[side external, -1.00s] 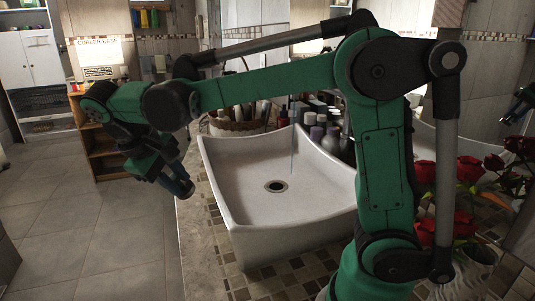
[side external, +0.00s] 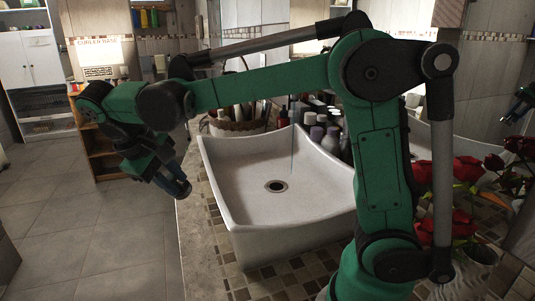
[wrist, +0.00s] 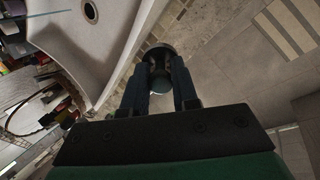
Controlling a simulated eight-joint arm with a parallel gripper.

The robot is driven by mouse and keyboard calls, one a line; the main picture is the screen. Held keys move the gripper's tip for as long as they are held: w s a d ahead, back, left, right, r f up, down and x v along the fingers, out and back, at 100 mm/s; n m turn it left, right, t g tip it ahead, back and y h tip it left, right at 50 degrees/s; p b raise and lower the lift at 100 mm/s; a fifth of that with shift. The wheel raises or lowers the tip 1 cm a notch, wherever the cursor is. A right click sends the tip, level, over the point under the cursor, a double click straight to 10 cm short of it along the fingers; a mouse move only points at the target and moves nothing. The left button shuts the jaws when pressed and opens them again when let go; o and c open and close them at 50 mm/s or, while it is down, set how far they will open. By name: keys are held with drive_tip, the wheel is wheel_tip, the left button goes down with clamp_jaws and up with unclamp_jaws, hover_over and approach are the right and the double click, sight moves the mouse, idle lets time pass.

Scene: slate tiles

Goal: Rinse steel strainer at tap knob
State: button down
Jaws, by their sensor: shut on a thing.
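My gripper (side external: 176,184) hangs left of the white sink (side external: 290,240) in the side external view, outside its rim and over the counter edge or floor. In the wrist view my gripper (wrist: 160,76) is shut on a small round thing with a dark rim and grey middle (wrist: 160,52). It may be the steel strainer, but no mesh can be made out. A thin bluish vertical line like running water (side external: 293,150) shows above the basin. I cannot make out the tap knob.
The basin has a dark drain (side external: 276,186) and is empty. Several bottles (side external: 317,134) and a basket (side external: 236,122) stand behind it. Red roses (side external: 466,170) stand at the right. A wooden shelf (side external: 106,155) stands at the left; the tiled floor (side external: 95,240) is clear.

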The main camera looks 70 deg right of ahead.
drive_tip(key=shift+s+d, duration=0.2)
drive_tip(key=shift+s, duration=0.05)
drive_tip(key=shift+w+a, duration=0.35)
drive_tip(key=shift+w, duration=0.15)
drive_tip(key=shift+s+d, duration=0.1)
drive_tip(key=shift+s+d, duration=0.25)
drive_tip(key=shift+s, duration=0.15)
drive_tip(key=shift+w+a, duration=0.1)
idle(0.3)
drive_tip(key=shift+w+a, duration=0.25)
drive_tip(key=shift+w, duration=0.15)
